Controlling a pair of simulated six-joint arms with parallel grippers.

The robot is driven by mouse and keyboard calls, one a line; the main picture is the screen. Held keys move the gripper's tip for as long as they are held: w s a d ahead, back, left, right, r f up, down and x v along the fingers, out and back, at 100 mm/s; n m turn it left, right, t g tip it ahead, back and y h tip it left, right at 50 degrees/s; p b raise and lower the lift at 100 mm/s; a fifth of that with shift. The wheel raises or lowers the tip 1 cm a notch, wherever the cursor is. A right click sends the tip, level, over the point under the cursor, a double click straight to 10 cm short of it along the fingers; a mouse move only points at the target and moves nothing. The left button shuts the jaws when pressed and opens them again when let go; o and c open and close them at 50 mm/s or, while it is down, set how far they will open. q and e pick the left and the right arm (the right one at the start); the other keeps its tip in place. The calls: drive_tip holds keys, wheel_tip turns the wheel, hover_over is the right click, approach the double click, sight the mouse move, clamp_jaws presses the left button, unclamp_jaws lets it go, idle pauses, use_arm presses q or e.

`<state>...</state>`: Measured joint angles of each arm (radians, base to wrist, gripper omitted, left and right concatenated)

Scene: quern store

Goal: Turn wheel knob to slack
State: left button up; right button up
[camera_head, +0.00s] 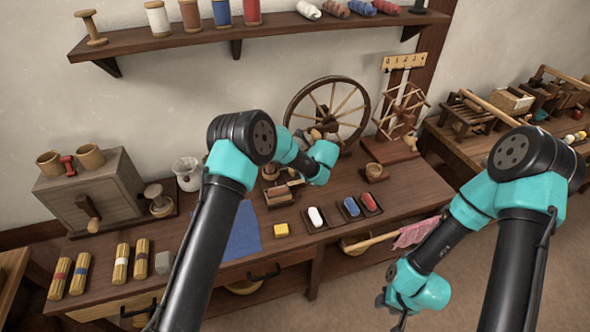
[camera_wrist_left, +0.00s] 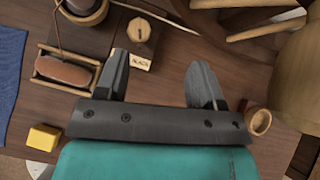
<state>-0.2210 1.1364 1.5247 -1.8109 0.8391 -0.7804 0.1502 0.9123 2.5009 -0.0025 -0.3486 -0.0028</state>
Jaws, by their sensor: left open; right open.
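The spinning wheel (camera_head: 327,83) stands at the back of the wooden table, and part of it shows at the top right of the left wrist view (camera_wrist_left: 265,30). A small round wooden knob (camera_wrist_left: 140,30) with a dark mark on top sits on a dark base, beside a pale label (camera_wrist_left: 141,62) that seems to read SLACK. My left gripper (camera_wrist_left: 160,78) is open and empty, its left finger close to the label and knob. In the head view my left arm hides the knob. My right gripper (camera_head: 392,312) is open, low in front of the table.
A brown roll in a wooden tray (camera_wrist_left: 65,72), a yellow block (camera_wrist_left: 43,138) and a small wooden cup (camera_wrist_left: 259,122) lie near my left gripper. A blue cloth (camera_head: 240,235) and small dark trays (camera_head: 372,204) are on the table. A spool shelf (camera_head: 270,32) hangs above.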

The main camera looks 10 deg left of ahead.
use_arm(q)
drive_tip(key=s+r+m+h, duration=0.1)
drive_tip(key=s+m, duration=0.1)
drive_tip(key=s, duration=0.4)
drive_tip(key=shift+s+a+r+m, duration=0.3)
drive_tip(key=shift+a+r+m, duration=0.1)
drive_tip(key=shift+a, duration=0.05)
drive_tip(key=x, duration=1.7)
drive_tip(key=shift+w+d, duration=0.25)
drive_tip(key=shift+w, duration=0.15)
drive_tip(key=shift+c, duration=0.4)
drive_tip(key=c, duration=0.8)
